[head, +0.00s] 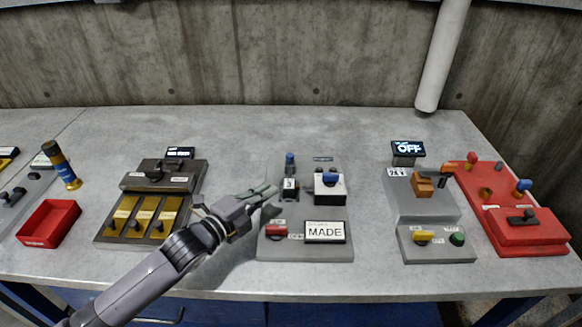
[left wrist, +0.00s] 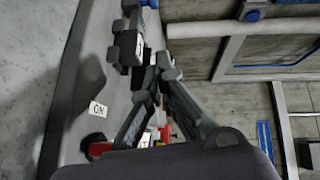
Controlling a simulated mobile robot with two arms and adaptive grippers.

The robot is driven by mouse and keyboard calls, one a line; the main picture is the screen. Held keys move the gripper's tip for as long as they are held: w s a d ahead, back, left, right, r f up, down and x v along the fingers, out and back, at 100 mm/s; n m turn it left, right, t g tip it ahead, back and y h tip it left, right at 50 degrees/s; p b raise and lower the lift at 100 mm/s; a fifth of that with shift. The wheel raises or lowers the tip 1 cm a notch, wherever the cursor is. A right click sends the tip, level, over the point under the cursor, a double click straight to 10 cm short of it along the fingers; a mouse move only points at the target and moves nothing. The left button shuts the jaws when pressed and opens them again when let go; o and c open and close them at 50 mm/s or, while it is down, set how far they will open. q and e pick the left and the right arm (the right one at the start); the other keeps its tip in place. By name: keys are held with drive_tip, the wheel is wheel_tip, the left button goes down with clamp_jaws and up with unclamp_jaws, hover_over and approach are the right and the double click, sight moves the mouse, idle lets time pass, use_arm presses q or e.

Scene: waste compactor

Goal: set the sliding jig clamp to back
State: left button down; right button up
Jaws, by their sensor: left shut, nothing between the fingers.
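My left gripper (head: 270,191) reaches in from the lower left, shut and empty, at the left edge of the grey middle station (head: 308,213). Its fingertips are close to a small dark block with a white label (head: 289,187) and a blue-topped post (head: 290,163). In the left wrist view the closed fingers (left wrist: 157,68) lie beside dark blocks (left wrist: 126,45); I cannot tell whether they touch. A white-and-black block with a blue knob (head: 329,187) stands to the right. Which part is the sliding jig clamp is not clear. My right gripper is not in view.
The station's front has a red part (head: 277,230) and a MADE display (head: 325,231). A brown station with brass plates (head: 145,215) and a red bin (head: 49,223) are left. A grey station with an orange block (head: 423,188) and a red station (head: 520,223) are right.

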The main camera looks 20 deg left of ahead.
sight(289, 174)
use_arm(q)
drive_tip(key=shift+w, duration=0.35)
drive_tip(key=p+x, duration=0.1)
drive_tip(key=x, duration=0.9)
drive_tip(key=shift+r+p, duration=0.1)
drive_tip(key=shift+p, duration=0.2)
drive_tip(key=shift+w+a+f, duration=0.15)
drive_tip(key=shift+w+a, duration=0.2)
drive_tip(key=shift+w, duration=0.15)
drive_tip(key=shift+w+a+f, duration=0.15)
drive_tip(key=shift+w+a, duration=0.15)
drive_tip(key=shift+w, duration=0.25)
drive_tip(key=shift+w+a+f, duration=0.15)
drive_tip(key=shift+w+a, duration=0.15)
drive_tip(key=shift+w, duration=0.2)
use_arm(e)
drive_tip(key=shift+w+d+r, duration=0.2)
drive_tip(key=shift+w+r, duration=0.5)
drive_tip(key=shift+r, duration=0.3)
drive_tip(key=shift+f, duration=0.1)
